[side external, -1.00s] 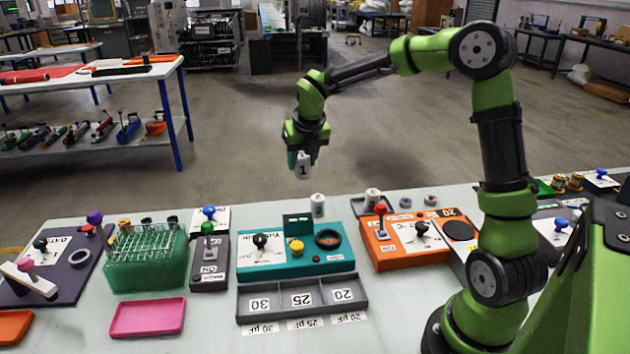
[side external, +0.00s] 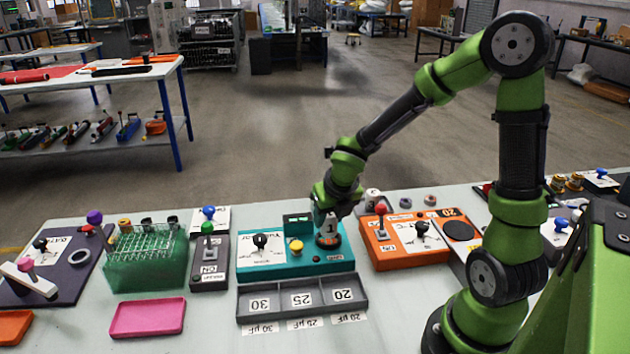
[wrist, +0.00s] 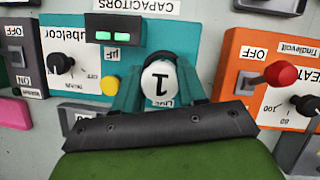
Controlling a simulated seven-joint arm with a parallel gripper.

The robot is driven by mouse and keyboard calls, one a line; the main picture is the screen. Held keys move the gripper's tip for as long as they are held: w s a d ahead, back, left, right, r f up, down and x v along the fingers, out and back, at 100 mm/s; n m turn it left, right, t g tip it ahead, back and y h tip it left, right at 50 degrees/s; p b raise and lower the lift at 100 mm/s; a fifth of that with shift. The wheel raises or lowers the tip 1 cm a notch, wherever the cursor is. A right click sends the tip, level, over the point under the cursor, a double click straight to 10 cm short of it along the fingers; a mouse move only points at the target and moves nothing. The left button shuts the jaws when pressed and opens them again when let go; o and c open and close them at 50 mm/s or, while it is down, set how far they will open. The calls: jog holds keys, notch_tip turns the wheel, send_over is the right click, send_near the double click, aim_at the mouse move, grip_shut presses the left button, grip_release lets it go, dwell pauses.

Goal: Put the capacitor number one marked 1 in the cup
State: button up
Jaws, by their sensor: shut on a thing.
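The capacitor marked 1 (side external: 329,227) is a small white cylinder with a black 1 on it. It is between the fingers of my gripper (side external: 328,222), which is shut on it. It stands roughly upright at the round black cup (side external: 329,241) on the right of the teal capacitor meter (side external: 270,262). I cannot tell whether its lower end rests in the cup or hovers just above.
A grey tray (side external: 302,313) with compartments labelled 30, 25 and 20 lies in front of the meter. An orange unit (side external: 402,254) with a red-topped lever stands close on the right. A green tube rack (side external: 145,265) is at left.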

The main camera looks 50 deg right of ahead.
jog(key=shift+f, duration=1.25)
jog(key=shift+f, duration=0.1)
jog(key=o, duration=1.1)
